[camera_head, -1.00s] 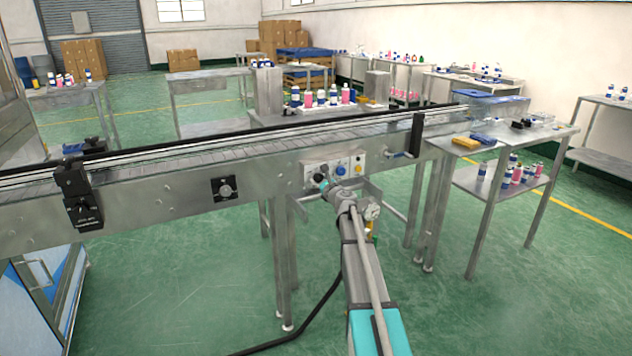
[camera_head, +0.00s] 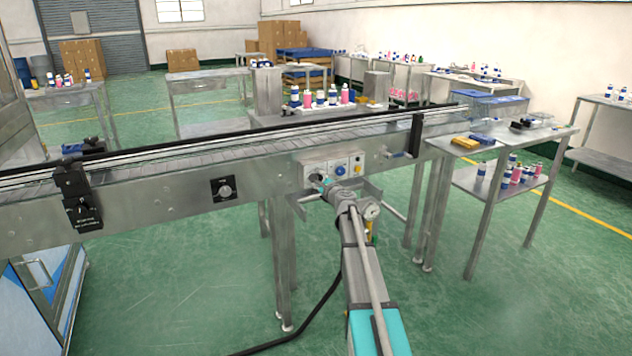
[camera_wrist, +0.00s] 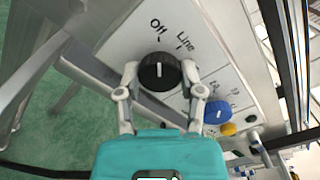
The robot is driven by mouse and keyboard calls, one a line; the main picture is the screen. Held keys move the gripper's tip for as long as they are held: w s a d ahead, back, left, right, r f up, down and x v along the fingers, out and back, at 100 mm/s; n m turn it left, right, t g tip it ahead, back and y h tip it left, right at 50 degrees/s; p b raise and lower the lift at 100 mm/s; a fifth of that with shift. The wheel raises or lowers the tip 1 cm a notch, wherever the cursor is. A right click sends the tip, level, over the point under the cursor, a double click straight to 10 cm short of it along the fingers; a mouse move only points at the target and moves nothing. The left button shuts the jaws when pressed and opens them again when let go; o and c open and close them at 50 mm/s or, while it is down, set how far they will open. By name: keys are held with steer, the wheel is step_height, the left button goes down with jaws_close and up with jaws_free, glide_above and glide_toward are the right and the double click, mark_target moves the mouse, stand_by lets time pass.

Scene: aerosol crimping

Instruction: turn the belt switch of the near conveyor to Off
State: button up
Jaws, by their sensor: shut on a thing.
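The near conveyor (camera_head: 150,207) runs across the head view. Its control panel (camera_head: 347,160) is on the near side. In the wrist view the black belt switch knob (camera_wrist: 160,80) sits on the panel beside the labels "Off" and "Line". Its white mark points straight up in the picture, toward "Off". My gripper (camera_wrist: 160,70) is shut on the knob, with one finger on each side. In the head view my gripper (camera_head: 323,182) is at the panel's lower left and mostly hides the knob.
A blue knob (camera_wrist: 218,112) and a yellow button (camera_wrist: 228,129) are on the same panel, to the right of the fingers. A separate dial box (camera_head: 223,189) is farther left on the conveyor. A steel table (camera_head: 500,150) with bottles stands at the right.

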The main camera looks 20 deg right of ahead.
steer(key=o, duration=1.2)
steer(key=shift+s, duration=0.1)
steer(key=s, duration=1.1)
steer(key=shift+s+d, duration=0.2)
steer(key=shift+s, duration=0.2)
